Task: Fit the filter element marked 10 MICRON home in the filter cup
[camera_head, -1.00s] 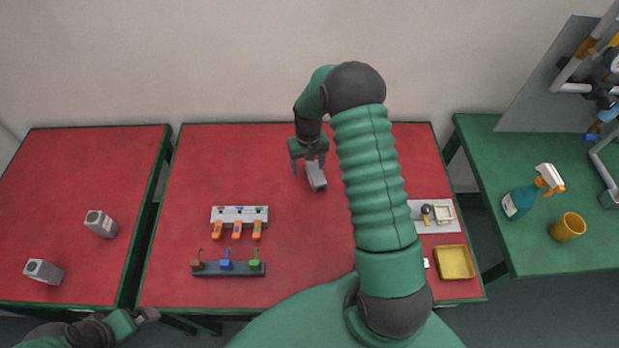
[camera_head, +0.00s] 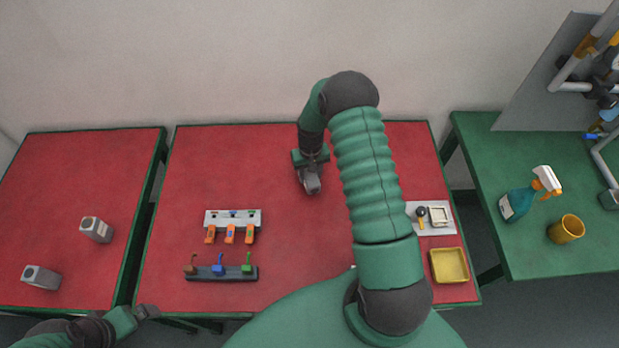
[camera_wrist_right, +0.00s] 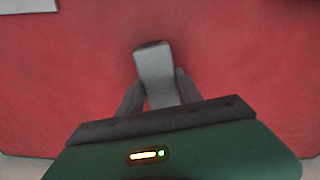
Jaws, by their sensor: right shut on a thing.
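A grey block (camera_wrist_right: 153,62), which may be a filter element, is between the fingers of my right gripper (camera_wrist_right: 158,95), and the gripper is shut on it. In the head view my right gripper (camera_head: 309,178) is low over the back middle of the red table, with the block's grey end (camera_head: 312,187) showing below it. No marking is readable on the block. Two similar grey blocks, one (camera_head: 96,229) and another (camera_head: 41,277), lie on the left red table. My left gripper (camera_head: 148,312) is at the lower left; its jaw state is unclear. I cannot identify the filter cup.
A grey rack with orange parts (camera_head: 231,225) and a dark rack with coloured hooks (camera_head: 221,272) stand left of centre. A yellow tray (camera_head: 449,265) and a pale plate (camera_head: 446,228) are at right. The green table holds a spray bottle (camera_head: 518,203), yellow cup (camera_head: 566,229) and pipework (camera_head: 575,85).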

